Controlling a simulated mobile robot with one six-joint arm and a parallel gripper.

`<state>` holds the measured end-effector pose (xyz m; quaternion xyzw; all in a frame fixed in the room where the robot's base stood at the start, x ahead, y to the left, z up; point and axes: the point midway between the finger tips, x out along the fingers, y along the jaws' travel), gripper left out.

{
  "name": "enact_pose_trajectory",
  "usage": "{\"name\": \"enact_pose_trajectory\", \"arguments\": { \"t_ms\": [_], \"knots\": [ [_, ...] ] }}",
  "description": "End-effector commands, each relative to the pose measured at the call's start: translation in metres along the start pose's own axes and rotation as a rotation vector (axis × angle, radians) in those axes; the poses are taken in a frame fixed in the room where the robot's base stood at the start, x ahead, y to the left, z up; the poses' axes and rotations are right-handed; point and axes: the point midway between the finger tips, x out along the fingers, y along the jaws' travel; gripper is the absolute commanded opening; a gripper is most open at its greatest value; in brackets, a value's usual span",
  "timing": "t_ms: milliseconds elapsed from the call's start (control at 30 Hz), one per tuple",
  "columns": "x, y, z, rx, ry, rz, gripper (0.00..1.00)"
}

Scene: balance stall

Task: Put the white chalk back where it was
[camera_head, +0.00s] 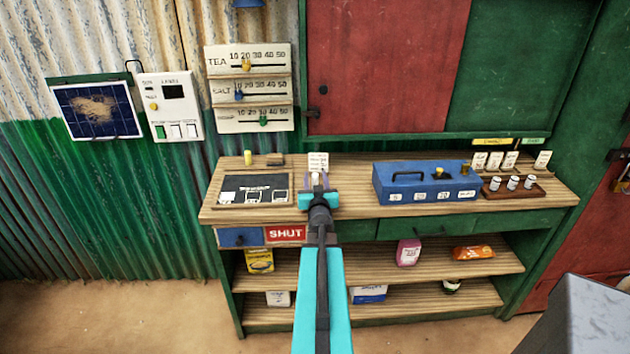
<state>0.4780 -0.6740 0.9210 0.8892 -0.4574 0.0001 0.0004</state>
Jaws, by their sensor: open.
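My gripper (318,184) reaches over the counter (345,195) with its jaws open, just in front of a small white card (318,161). A small pale patch shows between the fingertips. I cannot tell whether it is the white chalk or part of the card. A dark slate (257,183) with white marks and white squares lies to the left of the gripper. A short yellow cylinder (248,158) and a brown block (277,160) stand behind the slate. I cannot make out the white chalk with certainty. My arm hides part of the counter's front edge.
A blue box (388,184) with a handle stands right of the gripper. Beyond it, a brown tray (513,190) holds small white pots, with several white cards behind. Shelves below hold packets. A red SHUT sign (286,233) is on the counter's front.

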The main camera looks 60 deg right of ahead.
Motion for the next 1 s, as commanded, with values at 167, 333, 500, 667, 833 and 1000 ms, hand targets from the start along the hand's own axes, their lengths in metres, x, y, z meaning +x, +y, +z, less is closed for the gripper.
{"name": "enact_pose_trajectory", "arguments": {
  "t_ms": [167, 333, 500, 667, 833, 1000],
  "knots": [
    [0.016, 0.0, -0.001, 0.001, 0.0, 0.0, 0.41],
    [0.022, 0.0, 0.0, 0.002, 0.0, 0.0, 0.41],
    [0.023, 0.0, 0.0, 0.001, 0.0, 0.001, 0.41],
    [0.023, 0.0, 0.0, 0.001, 0.0, 0.001, 0.41],
    [0.023, 0.001, 0.0, 0.001, 0.0, 0.001, 0.41],
    [0.023, 0.001, 0.0, 0.001, 0.0, 0.001, 0.32]
  ]
}}
